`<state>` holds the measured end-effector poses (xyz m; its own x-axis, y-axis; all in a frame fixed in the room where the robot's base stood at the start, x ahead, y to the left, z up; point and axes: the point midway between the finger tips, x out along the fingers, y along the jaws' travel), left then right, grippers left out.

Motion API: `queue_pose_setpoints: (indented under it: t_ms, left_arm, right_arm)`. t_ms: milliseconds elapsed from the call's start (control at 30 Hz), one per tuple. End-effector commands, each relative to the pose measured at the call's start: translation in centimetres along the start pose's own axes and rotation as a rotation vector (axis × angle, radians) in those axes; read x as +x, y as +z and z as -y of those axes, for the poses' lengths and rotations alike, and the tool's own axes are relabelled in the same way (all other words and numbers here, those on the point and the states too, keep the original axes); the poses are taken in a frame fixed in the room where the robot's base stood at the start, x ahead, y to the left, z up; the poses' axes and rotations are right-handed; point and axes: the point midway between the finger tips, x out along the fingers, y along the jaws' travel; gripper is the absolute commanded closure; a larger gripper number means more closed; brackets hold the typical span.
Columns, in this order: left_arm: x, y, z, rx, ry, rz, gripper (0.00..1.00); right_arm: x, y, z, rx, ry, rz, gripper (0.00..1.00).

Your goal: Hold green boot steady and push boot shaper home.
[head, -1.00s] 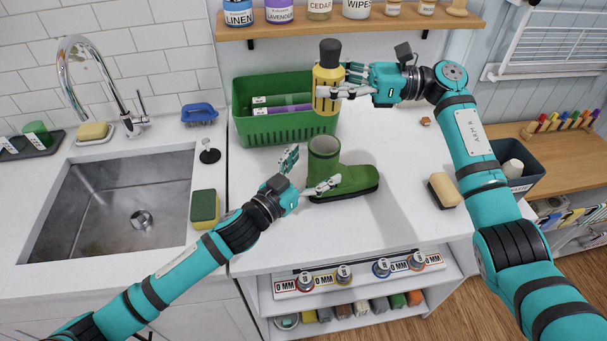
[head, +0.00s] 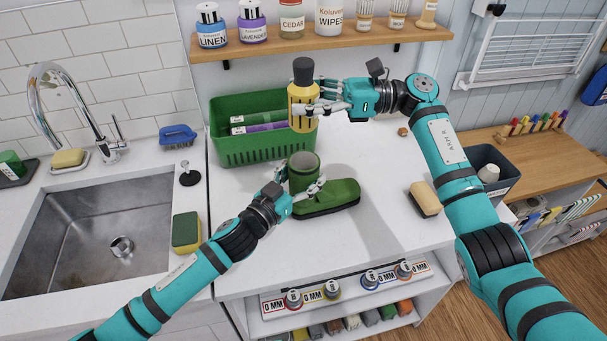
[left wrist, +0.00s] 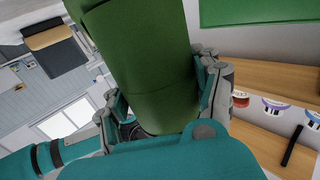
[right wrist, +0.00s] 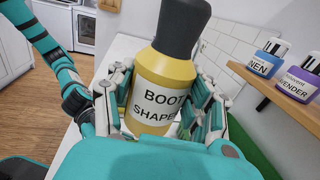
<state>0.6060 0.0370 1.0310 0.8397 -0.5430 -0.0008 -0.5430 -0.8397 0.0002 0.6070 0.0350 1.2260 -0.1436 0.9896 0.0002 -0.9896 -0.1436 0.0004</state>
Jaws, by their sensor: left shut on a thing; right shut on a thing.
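The green boot (head: 330,196) stands upright on the white counter, its open shaft up and its toe to the right. My left gripper (head: 303,186) is shut on the boot's shaft; in the left wrist view the green shaft (left wrist: 150,75) lies between the fingers. The boot shaper (head: 303,95) is a yellow bottle-like body with a dark top. My right gripper (head: 318,100) is shut on it and holds it upright, above and apart from the boot's opening. Its label reads "BOOT SHAPER" in the right wrist view (right wrist: 165,85). The shaper's lower end is partly hidden there.
A green basket (head: 250,150) stands behind the boot, close to the shaper. A tan-and-dark block (head: 424,199) lies to the right, and a sponge (head: 186,232) lies to the left by the sink (head: 90,230). A shelf of bottles (head: 330,40) hangs above.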

Motion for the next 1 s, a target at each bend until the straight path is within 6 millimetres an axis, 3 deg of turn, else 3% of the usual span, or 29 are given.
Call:
queue_pose_setpoints:
  t_ms: [33,200,433,633,800,1000]
  left_arm:
    - [0.0,0.0,-0.1,0.000,0.001,0.000,0.61]
    - [0.0,0.0,-0.1,-0.001,0.001,0.000,0.80]
    - [0.0,0.0,-0.1,-0.001,0.002,0.000,0.81]
    - [0.0,0.0,-0.1,-0.002,0.002,0.000,0.81]
    - [0.0,0.1,-0.1,-0.002,0.002,0.001,0.81]
    - [0.0,0.1,-0.1,-0.002,0.002,0.001,0.81]
  right_arm:
    - [0.0,0.0,0.0,0.000,0.000,0.000,0.81]
    - [0.0,0.0,0.0,0.000,0.000,0.000,0.81]
    - [0.9,-2.1,0.3,0.002,-0.093,0.003,0.81]
    - [1.6,-4.9,0.9,-0.003,-0.374,0.002,0.81]
    - [0.9,-4.3,0.6,-0.007,-0.588,0.001,0.81]
    - [0.1,-3.1,0.0,-0.003,-0.697,0.000,0.81]
